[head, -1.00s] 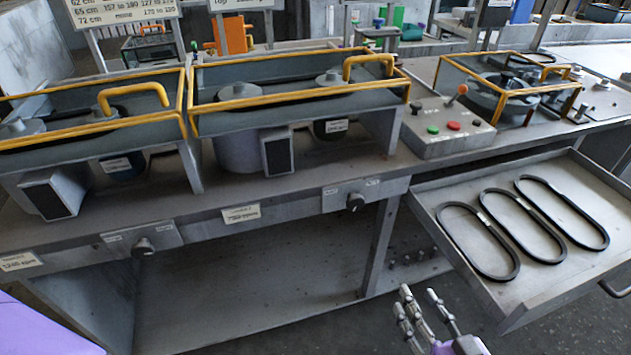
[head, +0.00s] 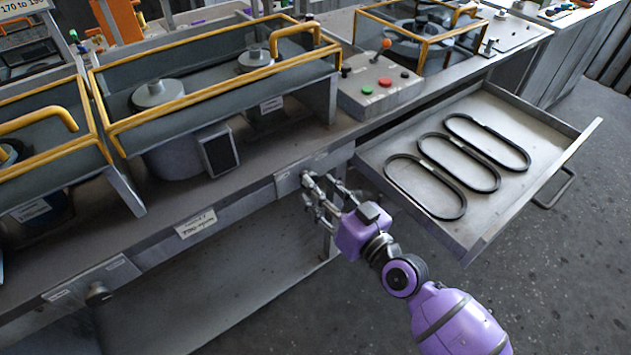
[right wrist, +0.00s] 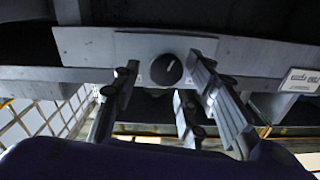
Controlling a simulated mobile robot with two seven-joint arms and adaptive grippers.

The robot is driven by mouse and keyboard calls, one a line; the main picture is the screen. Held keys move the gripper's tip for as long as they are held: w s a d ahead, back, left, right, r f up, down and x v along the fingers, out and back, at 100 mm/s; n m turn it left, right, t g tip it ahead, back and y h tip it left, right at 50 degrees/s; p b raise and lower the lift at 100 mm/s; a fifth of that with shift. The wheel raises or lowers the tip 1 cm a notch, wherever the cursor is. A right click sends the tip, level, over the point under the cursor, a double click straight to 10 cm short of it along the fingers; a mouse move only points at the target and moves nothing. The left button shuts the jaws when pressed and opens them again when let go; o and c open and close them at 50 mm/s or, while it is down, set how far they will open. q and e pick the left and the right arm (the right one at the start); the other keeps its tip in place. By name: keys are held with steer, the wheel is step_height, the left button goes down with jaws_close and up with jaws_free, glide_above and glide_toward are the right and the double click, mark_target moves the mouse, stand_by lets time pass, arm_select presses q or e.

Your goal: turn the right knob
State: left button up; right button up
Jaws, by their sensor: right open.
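The right knob (right wrist: 166,69) is dark and round with a light pointer line, on a grey plate under the bench's front edge. It shows uncovered in the right wrist view; in the head view the fingers mostly hide it. My right gripper (head: 322,196) is in front of the plate, its fingers pointing at the knob. In the right wrist view the gripper (right wrist: 160,88) is open, with fingers apart on the left, right and below the knob. I cannot tell whether any finger touches it. My left gripper is not in view.
The left knob (head: 98,292) is on the same bench front. An open drawer (head: 480,226) with several black belts (head: 470,160) stands out right of my gripper. Above is a control box (head: 380,90) with buttons. Yellow-railed guards (head: 215,95) stand on the bench.

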steer(key=shift+x, duration=1.05)
steer(key=shift+c, duration=0.4)
jaws_close()
steer(key=shift+m, duration=0.6)
steer(key=shift+o, duration=0.4)
jaws_free()
steer(key=shift+d, duration=0.15)
